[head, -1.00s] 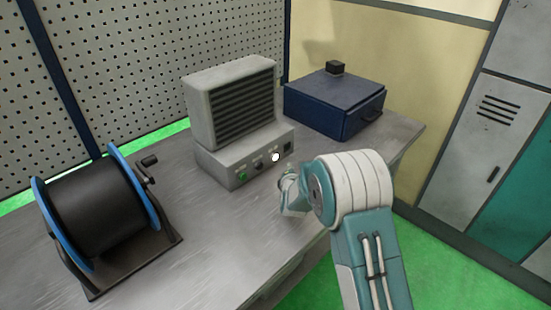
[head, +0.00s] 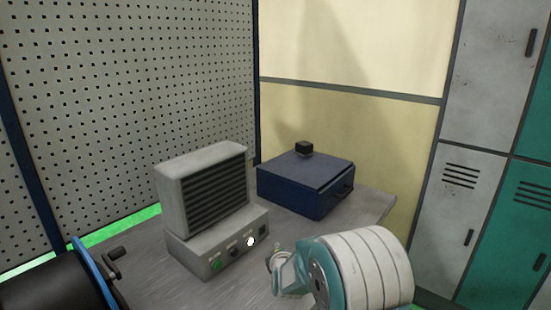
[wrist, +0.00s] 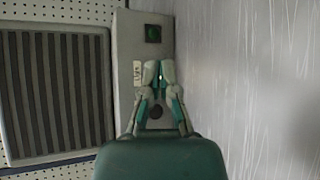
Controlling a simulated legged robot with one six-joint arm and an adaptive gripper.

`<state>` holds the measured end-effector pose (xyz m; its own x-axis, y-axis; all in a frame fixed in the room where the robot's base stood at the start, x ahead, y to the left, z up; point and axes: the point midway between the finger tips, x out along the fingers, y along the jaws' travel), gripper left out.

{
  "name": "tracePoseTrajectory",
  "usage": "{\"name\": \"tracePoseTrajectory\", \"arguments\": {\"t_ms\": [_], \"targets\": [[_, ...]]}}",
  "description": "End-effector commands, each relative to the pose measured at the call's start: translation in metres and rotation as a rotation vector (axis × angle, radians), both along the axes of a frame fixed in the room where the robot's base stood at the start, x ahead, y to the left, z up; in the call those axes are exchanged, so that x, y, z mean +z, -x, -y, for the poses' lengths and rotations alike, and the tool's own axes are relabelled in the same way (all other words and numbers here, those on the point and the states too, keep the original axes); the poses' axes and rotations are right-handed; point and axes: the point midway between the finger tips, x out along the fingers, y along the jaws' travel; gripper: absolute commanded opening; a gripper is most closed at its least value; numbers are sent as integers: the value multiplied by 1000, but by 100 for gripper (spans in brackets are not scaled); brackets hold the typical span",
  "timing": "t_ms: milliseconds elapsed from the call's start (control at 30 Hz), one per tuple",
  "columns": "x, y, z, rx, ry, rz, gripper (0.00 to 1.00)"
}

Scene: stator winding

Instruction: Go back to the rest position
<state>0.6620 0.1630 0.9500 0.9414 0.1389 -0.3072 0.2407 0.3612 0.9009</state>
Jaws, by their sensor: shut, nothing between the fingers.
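My gripper (wrist: 158,78) shows in the wrist view with its two fingertips together and nothing between them. The fingers cannot be made out clearly there. The grey machine (head: 203,190) with a dark grille stands upright on the workbench (head: 150,290).
A dark blue box (head: 300,190) with a black knob on top stands behind the machine. A black spool with a blue rim (head: 95,275) is cut off at the lower left. A perforated panel (head: 130,110) backs the bench. Lockers (head: 480,140) stand at the right.

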Motion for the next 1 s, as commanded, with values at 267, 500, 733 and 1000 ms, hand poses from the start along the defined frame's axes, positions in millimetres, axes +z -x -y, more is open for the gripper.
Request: {"name": "tracePoseTrajectory", "arguments": {"t_ms": [267,500,733,1000], "targets": [[78,50,39,-147,-368,-206,0],[124,115,71,-331,-654,-376,0],[152,191,102,-560,-907,-515,0],[165,291,133,-891,-1180,-619,0]]}}
